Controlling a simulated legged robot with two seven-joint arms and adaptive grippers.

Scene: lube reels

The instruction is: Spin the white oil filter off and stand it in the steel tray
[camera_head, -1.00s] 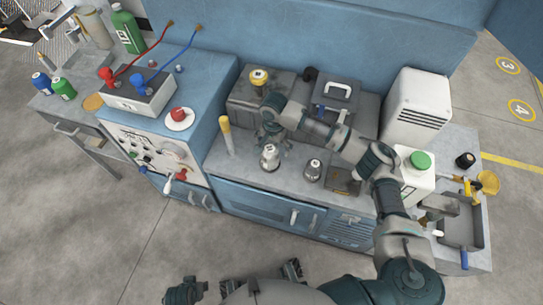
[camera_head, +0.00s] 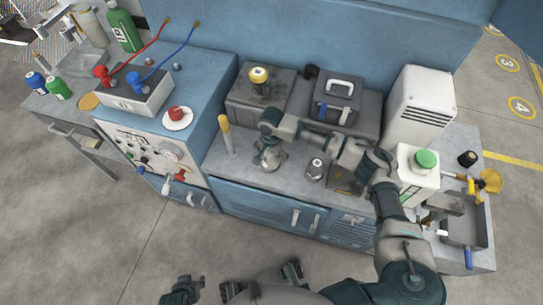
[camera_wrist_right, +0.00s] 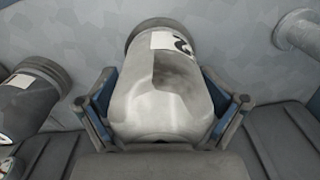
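The white oil filter (camera_head: 268,160) is upright on the workbench, left of a smaller silver canister (camera_head: 315,170). My right gripper (camera_head: 269,142) is over the filter from above. In the right wrist view the pale filter (camera_wrist_right: 160,90), with a label and dark ring at its far end, sits between my right gripper's fingers (camera_wrist_right: 160,108). The fingertips are close to its sides; whether they press is unclear. A grey metal tray (camera_head: 487,262) is at the bench's right end. My left gripper (camera_head: 182,290) is low at the bottom left, away from the bench; its finger opening is unclear.
A yellow-handled tool (camera_head: 226,135) stands left of the filter. Behind are a grey block with a yellow-topped part (camera_head: 259,82) and a dark case (camera_head: 336,100). A white jug with a green cap (camera_head: 417,175) stands between the filter and the tray.

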